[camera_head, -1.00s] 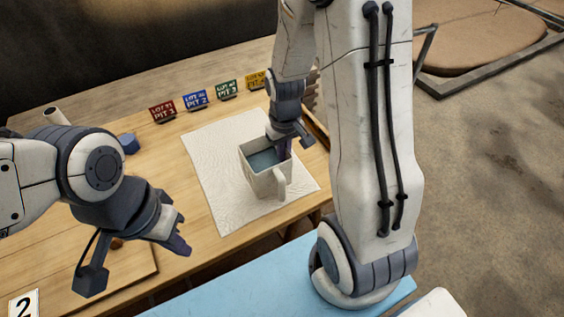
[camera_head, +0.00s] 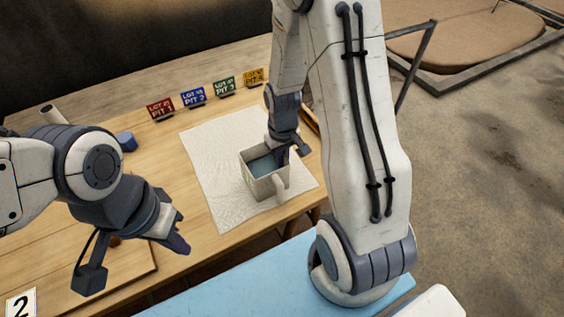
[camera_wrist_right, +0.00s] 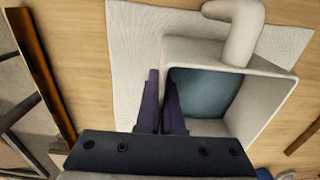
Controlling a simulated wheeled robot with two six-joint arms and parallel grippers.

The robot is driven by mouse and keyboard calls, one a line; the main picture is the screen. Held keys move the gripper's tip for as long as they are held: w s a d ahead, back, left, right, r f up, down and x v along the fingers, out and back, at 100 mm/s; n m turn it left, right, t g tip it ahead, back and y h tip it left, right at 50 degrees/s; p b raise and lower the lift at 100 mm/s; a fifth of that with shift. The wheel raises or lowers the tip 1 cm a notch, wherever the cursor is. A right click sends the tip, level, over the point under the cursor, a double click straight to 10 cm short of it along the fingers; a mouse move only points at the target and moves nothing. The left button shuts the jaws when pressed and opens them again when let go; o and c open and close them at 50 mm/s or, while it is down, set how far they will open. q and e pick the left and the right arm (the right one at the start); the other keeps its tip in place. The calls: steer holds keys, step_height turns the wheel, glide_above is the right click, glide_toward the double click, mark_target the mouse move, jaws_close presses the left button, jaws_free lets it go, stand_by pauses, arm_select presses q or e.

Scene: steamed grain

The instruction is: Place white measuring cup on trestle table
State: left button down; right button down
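The white measuring cup (camera_head: 262,188) is at the middle of a white cloth on the wooden trestle table (camera_head: 110,165). Its handle points toward the front right, and its inside looks blue-grey. My right gripper (camera_head: 285,155) reaches down at the cup's far right rim. In the right wrist view my purple fingers (camera_wrist_right: 161,95) are close together with the cup's wall (camera_wrist_right: 268,118) between them, one inside and one outside. Whether the cup's base touches the cloth is unclear. My left gripper (camera_head: 180,236) is over the table's front left, apart from the cup, with its finger gap unclear.
The white cloth (camera_head: 212,170) lies flat under the cup area. Red (camera_head: 160,108), blue (camera_head: 193,97), green (camera_head: 224,86) and yellow (camera_head: 253,77) pit signs line the back. A blue object (camera_head: 127,142) is at the left. A light blue surface (camera_head: 235,290) is in front.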

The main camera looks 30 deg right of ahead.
steer(key=shift+f, duration=0.45)
steer(key=c, duration=1.1)
jaws_free()
steer(key=shift+s, duration=0.1)
steer(key=shift+o, duration=0.2)
steer(key=shift+r, duration=0.3)
step_height(320, 180, up, 12)
steer(key=shift+r+p, duration=0.25)
steer(key=shift+p, duration=0.6)
steer(key=s+a+r+n, duration=0.3)
steer(key=s+a, duration=0.5)
steer(key=a, duration=0.1)
steer(key=s+a+r+n+y, duration=0.1)
steer(key=s+a+r+n, duration=0.2)
steer(key=s+a, duration=0.6)
steer(key=shift+s+a+n, duration=0.15)
steer(key=shift+s+n, duration=0.15)
steer(key=shift+n, duration=0.2)
